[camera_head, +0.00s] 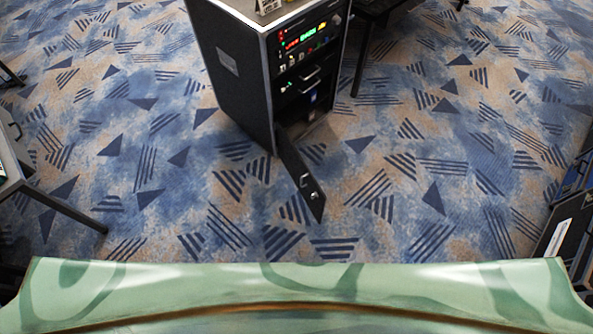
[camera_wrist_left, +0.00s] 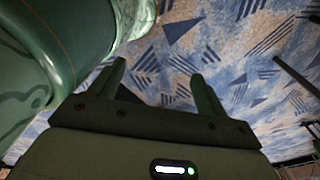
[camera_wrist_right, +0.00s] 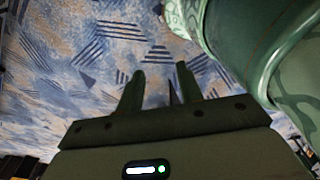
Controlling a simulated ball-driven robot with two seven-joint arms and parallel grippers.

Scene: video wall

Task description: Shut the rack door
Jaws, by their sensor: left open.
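The rack (camera_head: 240,75) is a dark, tall cabinet at the top middle of the head view. Its front faces right and shows lit equipment and a handle. The rack door (camera_head: 300,175) is a low dark panel standing open, swung out from the near front edge of the rack towards me. A small light latch or handle shows on its face. My left gripper (camera_wrist_left: 158,68) is open and empty above the carpet in the left wrist view. My right gripper (camera_wrist_right: 160,68) has its fingers apart with nothing held in the right wrist view. Neither gripper shows in the head view.
A small sign (camera_head: 268,6) stands on top of the rack. A desk (camera_head: 12,170) stands at the left edge, and dark equipment (camera_head: 570,225) at the right edge. Dark furniture legs (camera_head: 362,55) stand behind the rack. Patterned carpet (camera_head: 420,180) around the door is clear.

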